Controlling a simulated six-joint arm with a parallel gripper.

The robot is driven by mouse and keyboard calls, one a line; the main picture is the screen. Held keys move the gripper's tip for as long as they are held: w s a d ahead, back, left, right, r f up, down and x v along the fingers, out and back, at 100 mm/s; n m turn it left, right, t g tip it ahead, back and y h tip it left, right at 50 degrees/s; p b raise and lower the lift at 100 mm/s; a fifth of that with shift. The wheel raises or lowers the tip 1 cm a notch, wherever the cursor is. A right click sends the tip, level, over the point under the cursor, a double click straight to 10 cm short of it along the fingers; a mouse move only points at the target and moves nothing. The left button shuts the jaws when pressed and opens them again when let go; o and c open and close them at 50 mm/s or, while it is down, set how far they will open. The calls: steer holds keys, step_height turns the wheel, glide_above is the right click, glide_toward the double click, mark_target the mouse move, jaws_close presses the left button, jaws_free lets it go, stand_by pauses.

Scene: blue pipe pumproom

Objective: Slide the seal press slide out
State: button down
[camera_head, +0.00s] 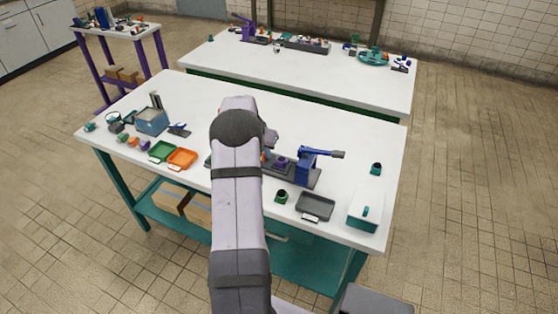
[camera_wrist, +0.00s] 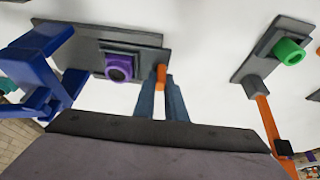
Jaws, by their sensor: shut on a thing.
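The seal press has a blue lever frame (camera_head: 312,165) on a dark grey base on the near table. It also shows at the left of the wrist view (camera_wrist: 42,62). Its slide (camera_wrist: 150,62) is a grey plate with a purple ring-shaped part (camera_wrist: 118,67) on it. An orange handle (camera_wrist: 161,77) stands at the slide's right end in the wrist view. My gripper (camera_wrist: 161,92) is shut on this handle, with a blue-grey finger on each side. In the head view my arm hides the gripper and the slide's handle end.
In the wrist view, a grey fixture with a green ring (camera_wrist: 289,52) and an orange lever (camera_wrist: 270,122) stands to the right.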

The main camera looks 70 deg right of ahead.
steer(key=shift+w+r, duration=0.1)
steer(key=shift+w, duration=0.4)
steer(key=c, duration=2.1)
jaws_free()
steer(key=shift+w, duration=0.1)
steer(key=shift+b+v, duration=0.95)
steer(key=shift+v, duration=2.7)
